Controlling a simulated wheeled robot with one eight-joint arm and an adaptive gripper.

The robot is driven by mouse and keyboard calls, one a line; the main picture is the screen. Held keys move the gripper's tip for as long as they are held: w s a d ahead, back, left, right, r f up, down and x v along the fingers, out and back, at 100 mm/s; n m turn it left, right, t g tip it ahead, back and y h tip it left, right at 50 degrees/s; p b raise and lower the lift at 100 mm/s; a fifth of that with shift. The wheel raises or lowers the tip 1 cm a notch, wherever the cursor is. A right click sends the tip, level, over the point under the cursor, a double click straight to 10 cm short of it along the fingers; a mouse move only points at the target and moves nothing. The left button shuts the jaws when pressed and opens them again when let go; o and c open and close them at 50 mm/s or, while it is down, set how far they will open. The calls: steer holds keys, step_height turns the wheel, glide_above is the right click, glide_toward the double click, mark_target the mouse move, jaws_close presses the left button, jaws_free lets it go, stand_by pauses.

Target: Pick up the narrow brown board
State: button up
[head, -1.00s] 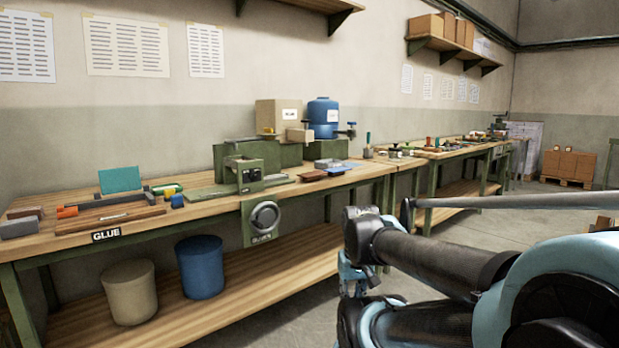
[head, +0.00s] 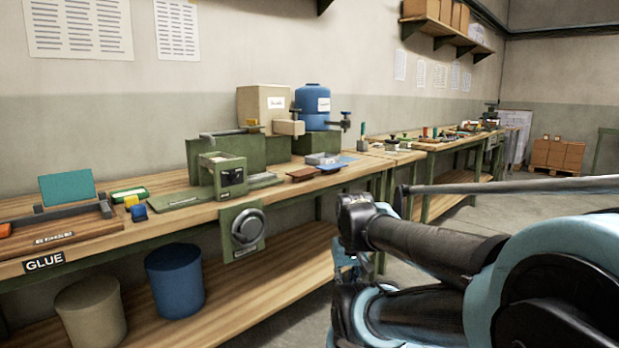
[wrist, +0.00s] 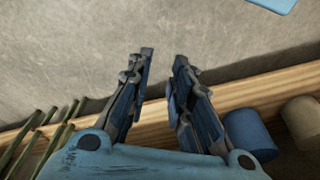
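A long, thin brown board (head: 85,233) lies flat on the workbench at the far left of the head view, just above the GLUE label. It is partly cut off by the picture's edge. My gripper (wrist: 163,66) is in the wrist view, with its two dark fingers spread apart and nothing between them. The board is not visible in the wrist view, and my gripper is well away from it. My arm fills the lower right of the head view, and the gripper's fingers are not clear there.
The workbench (head: 140,222) carries a green machine (head: 222,178), a teal panel (head: 67,188) and small blocks. A blue bin (head: 174,280) and a beige bin (head: 90,312) stand on the low shelf (head: 235,297). Open floor lies right of the bench.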

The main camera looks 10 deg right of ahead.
steer(key=w+a+r+m+t+y, duration=0.1)
steer(key=w+a+r+y, duration=0.2)
steer(key=w, duration=0.4)
steer(key=w+a+r+m+t+y, duration=0.1)
steer(key=w+a+r+y, duration=0.1)
steer(key=w+a+r, duration=0.4)
steer(key=m+t+y, duration=0.6)
steer(key=m+t, duration=0.3)
steer(key=t, duration=0.1)
glide_toward(310, 174)
steer(key=shift+x, duration=4.3)
steer(key=shift+c, duration=0.2)
